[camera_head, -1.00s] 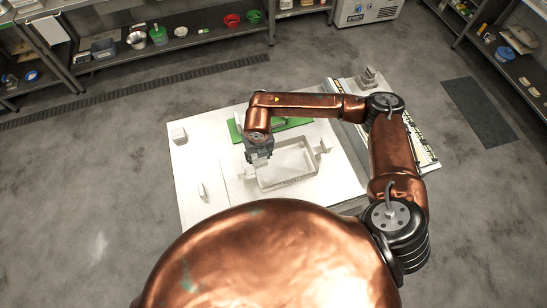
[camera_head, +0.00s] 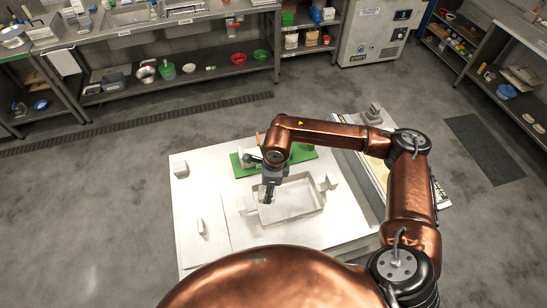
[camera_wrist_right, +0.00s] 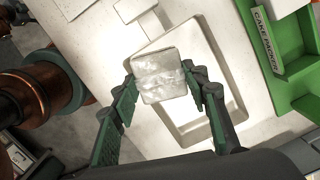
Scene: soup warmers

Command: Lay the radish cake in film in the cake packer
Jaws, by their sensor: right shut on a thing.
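My right gripper (camera_wrist_right: 160,80) is shut on the radish cake in film (camera_wrist_right: 161,76), a pale block in shiny clear wrap, held between the two green-padded fingers. In the head view the right gripper (camera_head: 268,192) is over the left back part of a pale open rectangular frame (camera_head: 322,205); the cake cannot be made out there. The cake packer (camera_wrist_right: 282,50) is the green piece with a white label at the right of the right wrist view. A green board (camera_head: 303,153) shows behind the arm in the head view. My left gripper is not in view.
The white table (camera_head: 190,215) has a small white block (camera_head: 181,169) at its back left and a small pale upright item (camera_head: 201,227) at its left. A grey item (camera_head: 374,115) stands at the back right. The table's left part is mostly clear.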

